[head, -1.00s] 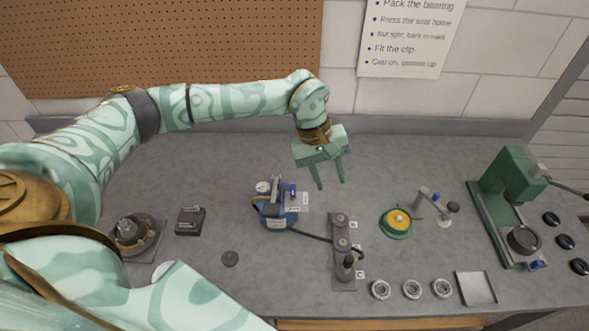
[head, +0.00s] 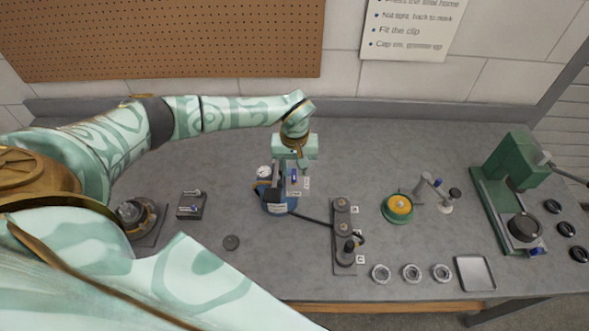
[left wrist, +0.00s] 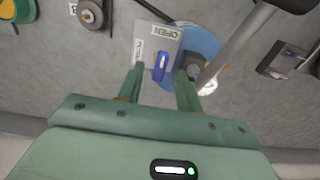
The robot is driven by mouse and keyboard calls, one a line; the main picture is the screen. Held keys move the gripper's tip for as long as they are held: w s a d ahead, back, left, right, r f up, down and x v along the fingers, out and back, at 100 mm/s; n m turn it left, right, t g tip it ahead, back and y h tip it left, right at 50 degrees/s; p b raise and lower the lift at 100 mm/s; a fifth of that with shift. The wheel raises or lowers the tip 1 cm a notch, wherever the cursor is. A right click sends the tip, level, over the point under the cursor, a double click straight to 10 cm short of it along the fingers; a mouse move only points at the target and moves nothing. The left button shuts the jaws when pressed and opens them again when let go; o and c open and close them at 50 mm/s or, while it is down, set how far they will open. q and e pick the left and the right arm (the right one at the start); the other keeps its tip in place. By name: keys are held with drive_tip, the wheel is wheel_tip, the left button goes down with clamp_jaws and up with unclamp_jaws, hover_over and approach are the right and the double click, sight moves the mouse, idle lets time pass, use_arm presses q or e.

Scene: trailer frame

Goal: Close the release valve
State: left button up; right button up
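The blue pump (head: 279,206) stands on the bench with a gauge, a dark upright handle and a hose. Its release valve is a small blue lever (head: 294,175) next to a label plate; the lever also shows in the left wrist view (left wrist: 160,66). The plate (left wrist: 168,42) reads OPEN along its top edge, with another label, too small to read surely, at its left. My left gripper (left wrist: 160,70) is open, one finger on each side of the lever; I cannot tell whether either touches it. In the head view the left gripper (head: 294,165) is just behind the pump. My right gripper is not in view.
The pump's grey bar handle (left wrist: 235,45) passes close to the right finger. A hose leads to a dark station plate (head: 344,262). A green and yellow part (head: 398,207), several metal rings (head: 411,273), a tray (head: 475,273) and a green press (head: 524,165) stand to the right.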

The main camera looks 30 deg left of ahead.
use_arm(q)
drive_tip(key=shift+f, duration=0.75)
clamp_jaws()
